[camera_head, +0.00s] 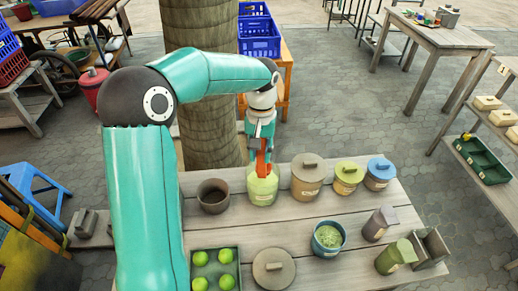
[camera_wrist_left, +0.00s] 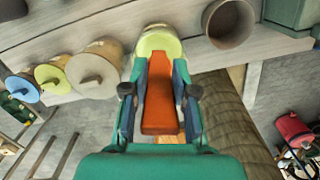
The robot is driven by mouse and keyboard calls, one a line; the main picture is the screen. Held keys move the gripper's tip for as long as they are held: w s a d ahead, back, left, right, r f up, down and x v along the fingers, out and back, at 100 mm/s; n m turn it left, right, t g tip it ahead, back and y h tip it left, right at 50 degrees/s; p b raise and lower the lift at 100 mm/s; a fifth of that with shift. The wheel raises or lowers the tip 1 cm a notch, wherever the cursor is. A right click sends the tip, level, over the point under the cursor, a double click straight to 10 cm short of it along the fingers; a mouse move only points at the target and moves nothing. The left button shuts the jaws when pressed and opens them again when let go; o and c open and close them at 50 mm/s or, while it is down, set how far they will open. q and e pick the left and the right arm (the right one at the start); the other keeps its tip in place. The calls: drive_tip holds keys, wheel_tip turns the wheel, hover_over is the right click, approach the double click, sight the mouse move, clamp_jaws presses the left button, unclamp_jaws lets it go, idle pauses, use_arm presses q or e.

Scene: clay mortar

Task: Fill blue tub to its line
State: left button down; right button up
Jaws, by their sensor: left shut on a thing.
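The blue tub (camera_head: 328,238) stands open at the front right of the table, with a green, crumbly-looking fill inside; I cannot make out its line. My left gripper (camera_head: 263,163) is shut on an orange handle-like piece (camera_wrist_left: 160,100), above a pale yellow-green jar (camera_head: 262,190). The piece points down at the jar's mouth, and its lower end is hidden there. In the left wrist view the jar (camera_wrist_left: 158,42) shows just beyond the fingertips. My right gripper is not in view.
An empty dark pot (camera_head: 213,196) stands left of the jar. Lidded brown (camera_head: 307,177), yellow (camera_head: 347,178) and blue (camera_head: 379,174) jars stand to the right. In front are a green tray (camera_head: 216,252) of limes and a round lid (camera_head: 273,268). Smaller lidded canisters (camera_head: 396,256) stand right of the tub.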

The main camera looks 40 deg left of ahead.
use_arm(q)
wheel_tip(320, 180, down, 7)
drive_tip(key=b, duration=0.4)
idle(0.8)
wheel_tip(320, 180, up, 12)
drive_tip(key=p, duration=0.8)
drive_tip(key=shift+f+p, duration=0.2)
drive_tip(key=shift+p, duration=0.2)
